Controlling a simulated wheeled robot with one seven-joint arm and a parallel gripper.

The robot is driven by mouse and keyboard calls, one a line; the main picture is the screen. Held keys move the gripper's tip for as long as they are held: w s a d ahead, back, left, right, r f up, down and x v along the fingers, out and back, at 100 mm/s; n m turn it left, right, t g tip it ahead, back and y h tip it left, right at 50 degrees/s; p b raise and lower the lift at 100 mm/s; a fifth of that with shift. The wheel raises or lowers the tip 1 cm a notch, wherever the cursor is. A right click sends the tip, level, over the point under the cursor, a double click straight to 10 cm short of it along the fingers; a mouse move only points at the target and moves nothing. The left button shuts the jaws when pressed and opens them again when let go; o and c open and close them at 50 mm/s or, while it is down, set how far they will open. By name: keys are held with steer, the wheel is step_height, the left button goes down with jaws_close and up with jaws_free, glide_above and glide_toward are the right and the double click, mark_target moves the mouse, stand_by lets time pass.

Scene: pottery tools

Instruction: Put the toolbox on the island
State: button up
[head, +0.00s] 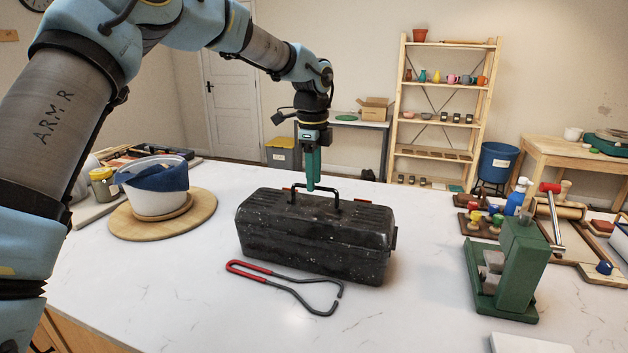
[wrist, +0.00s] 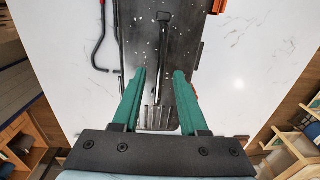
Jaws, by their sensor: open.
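The black, white-speckled toolbox (head: 315,238) sits on the white marble island top (head: 190,300), in the middle of the head view. Its dark handle (head: 316,190) stands up from the lid. My gripper (head: 312,186) points straight down over the toolbox, with its green fingers right at the handle. In the wrist view the toolbox (wrist: 150,30) lies below, and its handle (wrist: 176,75) runs between the two green fingers of my gripper (wrist: 157,75). The fingers are apart, one on each side of the handle. I cannot tell whether either finger touches it.
Red-handled tongs (head: 285,285) lie in front of the toolbox. A white bowl with a blue cloth (head: 155,185) stands on a round wooden board at left. A green metal tool (head: 510,265) and a tray of tools (head: 575,235) are at right. The front left top is clear.

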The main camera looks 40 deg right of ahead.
step_height(320, 180, up, 11)
steer(key=b, duration=0.3)
steer(key=w+a+f+n, duration=0.3)
steer(key=a+f+n, duration=0.15)
steer(key=a, duration=0.45)
steer(key=w+a+f+n, duration=0.25)
steer(key=a+n, duration=0.25)
steer(key=a, duration=0.4)
steer(key=w+a+f+n, duration=0.3)
steer(key=a+f+n, duration=0.1)
steer(key=a, duration=0.5)
steer(key=s+a+f+n, duration=0.2)
steer(key=a+n, duration=0.3)
steer(key=a, duration=0.3)
steer(key=s+a+f+n+t, duration=0.1)
steer(key=s+a+f+n, duration=0.2)
steer(key=s+a+n, duration=0.2)
steer(key=s+a+f+n, duration=0.2)
steer(key=a+n, duration=0.3)
steer(key=a, duration=0.6)
steer(key=shift+s+f, duration=0.25)
steer(key=shift+s, duration=0.4)
steer(key=shift+a, duration=0.1)
step_height(320, 180, down, 3)
steer(key=shift+r+b, duration=0.1)
steer(key=shift+b, duration=1.1)
